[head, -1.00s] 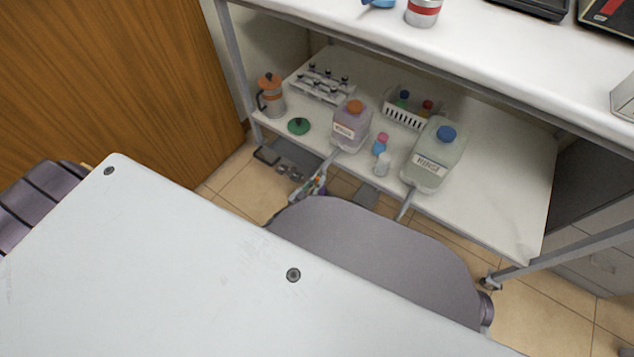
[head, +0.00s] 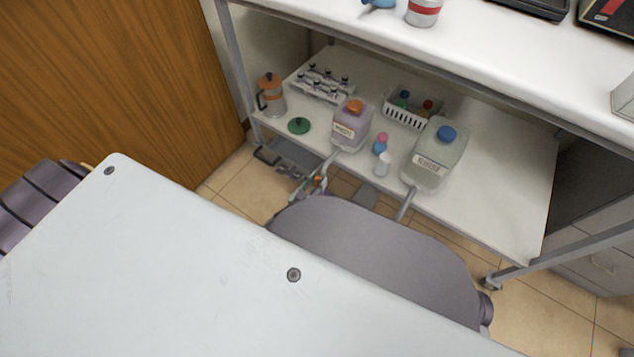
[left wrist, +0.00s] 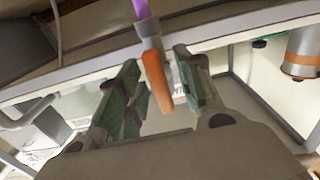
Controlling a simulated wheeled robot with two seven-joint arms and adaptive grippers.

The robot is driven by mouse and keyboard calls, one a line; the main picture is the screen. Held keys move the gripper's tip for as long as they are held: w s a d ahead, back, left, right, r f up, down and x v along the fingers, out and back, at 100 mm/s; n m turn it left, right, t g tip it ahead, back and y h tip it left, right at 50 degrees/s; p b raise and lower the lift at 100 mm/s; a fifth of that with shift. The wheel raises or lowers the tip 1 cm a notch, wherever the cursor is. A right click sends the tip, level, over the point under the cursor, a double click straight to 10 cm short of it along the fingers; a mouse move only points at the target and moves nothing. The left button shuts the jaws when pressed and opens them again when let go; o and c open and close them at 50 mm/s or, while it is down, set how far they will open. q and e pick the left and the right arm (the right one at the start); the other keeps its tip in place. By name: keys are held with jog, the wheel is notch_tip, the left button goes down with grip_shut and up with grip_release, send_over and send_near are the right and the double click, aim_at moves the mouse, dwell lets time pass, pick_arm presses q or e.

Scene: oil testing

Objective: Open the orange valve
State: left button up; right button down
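The orange valve (left wrist: 157,80) is a long orange handle below a purple tube (left wrist: 141,10) in the left wrist view. My left gripper (left wrist: 157,92) is open, with green-lined fingers on either side of the handle. Contact cannot be told. In the head view my left gripper (head: 314,185) is at the spout of the orange-capped bottle (head: 351,127), in front of the shelf edge. The valve is small and partly hidden there. My right gripper is not in view.
A larger blue-capped bottle (head: 436,158) stands to the right with its own spout. A small pink-and-blue bottle (head: 381,144), a green lid (head: 299,125), an orange pot (head: 270,97) and a white basket (head: 403,117) share the shelf (head: 490,190). The shelf's right part is clear.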

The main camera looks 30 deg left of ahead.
pick_arm(q)
jog(key=shift+s, duration=0.2)
jog(key=s+a, duration=0.1)
jog(key=s, duration=1)
jog(key=shift+s+a, duration=0.25)
jog(key=shift+a, duration=0.1)
dwell(0.8)
